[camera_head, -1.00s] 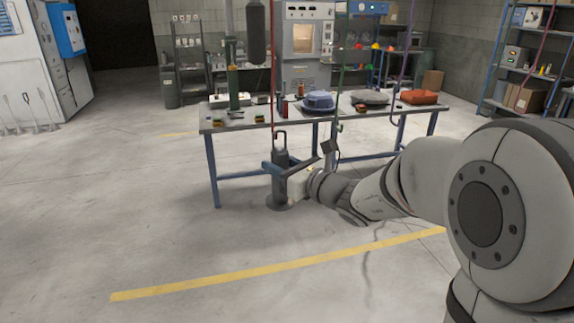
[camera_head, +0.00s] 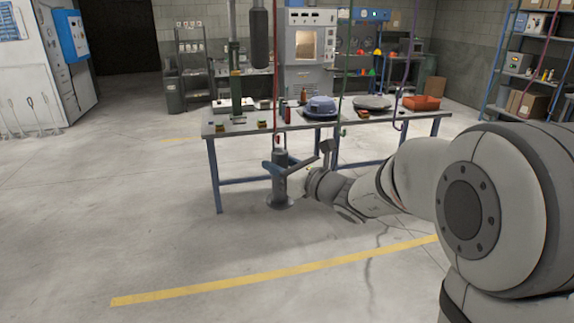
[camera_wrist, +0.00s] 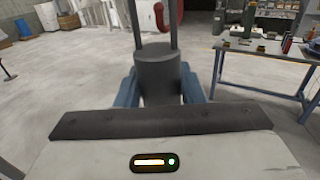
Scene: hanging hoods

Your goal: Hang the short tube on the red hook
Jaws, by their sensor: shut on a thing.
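The short tube (camera_head: 281,188) is a dark grey cylinder with a wider foot, upright in front of the table. My gripper (camera_head: 281,167) is shut on its upper part; in the wrist view the blue fingers flank the tube (camera_wrist: 160,70). Two thin posts of its handle (camera_wrist: 138,25) rise out of the top of the wrist view. The red hook (camera_head: 277,139) hangs on a red cable just above the tube in the head view. In the wrist view the red hook (camera_wrist: 160,14) shows between the posts. I cannot tell whether it touches the handle.
Green (camera_head: 341,70) and purple (camera_head: 408,60) cables hang to the right. Floor at front left is clear.

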